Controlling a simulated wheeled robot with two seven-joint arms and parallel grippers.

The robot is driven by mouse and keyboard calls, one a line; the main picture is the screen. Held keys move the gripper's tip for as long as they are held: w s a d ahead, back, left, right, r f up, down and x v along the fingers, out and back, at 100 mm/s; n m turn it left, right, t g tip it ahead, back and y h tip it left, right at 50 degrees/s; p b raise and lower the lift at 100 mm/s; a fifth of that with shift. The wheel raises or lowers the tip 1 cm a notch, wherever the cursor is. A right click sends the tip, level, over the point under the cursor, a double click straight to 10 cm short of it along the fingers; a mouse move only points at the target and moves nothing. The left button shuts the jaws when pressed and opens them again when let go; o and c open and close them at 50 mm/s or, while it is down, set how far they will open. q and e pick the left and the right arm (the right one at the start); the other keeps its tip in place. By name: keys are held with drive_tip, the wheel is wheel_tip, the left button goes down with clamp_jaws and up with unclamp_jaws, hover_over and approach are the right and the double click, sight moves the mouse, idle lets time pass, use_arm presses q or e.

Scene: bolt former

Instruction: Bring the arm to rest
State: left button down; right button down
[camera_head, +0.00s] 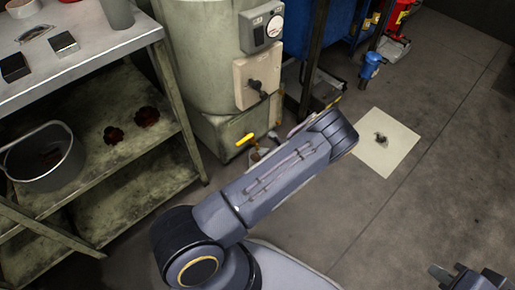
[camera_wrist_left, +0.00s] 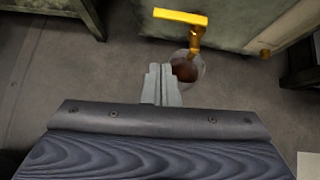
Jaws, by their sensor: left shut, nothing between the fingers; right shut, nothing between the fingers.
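My left arm (camera_head: 265,180) comes in from the bottom middle of the head view and reaches up to the right over the floor. My left gripper (camera_wrist_left: 162,83) shows in the left wrist view, its pale fingers together and empty. In that view the fingers point toward a clear cup (camera_wrist_left: 187,68) with brown contents, under a yellow-handled tap (camera_wrist_left: 180,17). I cannot tell whether they touch the cup. In the head view the forearm mostly hides this gripper. A dark part of my right gripper (camera_head: 465,276) shows at the bottom right corner, shut and apart from any object.
A metal shelf table (camera_head: 85,75) stands at the left with a bucket (camera_head: 45,165) on its lower shelf. A large tank (camera_head: 205,50) with the yellow tap stands behind my left arm. A pale sheet (camera_head: 385,150) lies on the floor. The floor at right is mostly clear.

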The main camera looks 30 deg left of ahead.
use_arm(q)
drive_tip(key=shift+s+d+r, duration=0.15)
drive_tip(key=shift+d+r, duration=0.2)
drive_tip(key=shift+d, duration=0.1)
drive_tip(key=shift+r, duration=0.15)
drive_tip(key=s+d+r+n+h, duration=0.1)
drive_tip(key=s+r+n+h, duration=0.3)
drive_tip(key=r, duration=0.4)
drive_tip(key=s+r+n+g+h, duration=0.1)
drive_tip(key=s+r+n+h, duration=0.15)
drive_tip(key=r+n, duration=0.45)
drive_tip(key=s+d+r+n+h, duration=0.15)
drive_tip(key=s+r+n, duration=0.3)
drive_tip(key=r, duration=0.45)
drive_tip(key=s+d+r+n+t+h, duration=0.3)
drive_tip(key=s+r, duration=0.3)
drive_tip(key=s, duration=0.2)
drive_tip(key=s+d+r+n+t+h, duration=0.2)
drive_tip(key=s+d+r+n, duration=0.2)
drive_tip(key=s+r, duration=0.4)
wheel_tip(320, 180, up, 32)
drive_tip(key=p, duration=3.3)
drive_tip(key=shift+s+a+f+m, duration=0.15)
drive_tip(key=shift+s+a+m, duration=0.1)
drive_tip(key=shift+s+m, duration=0.1)
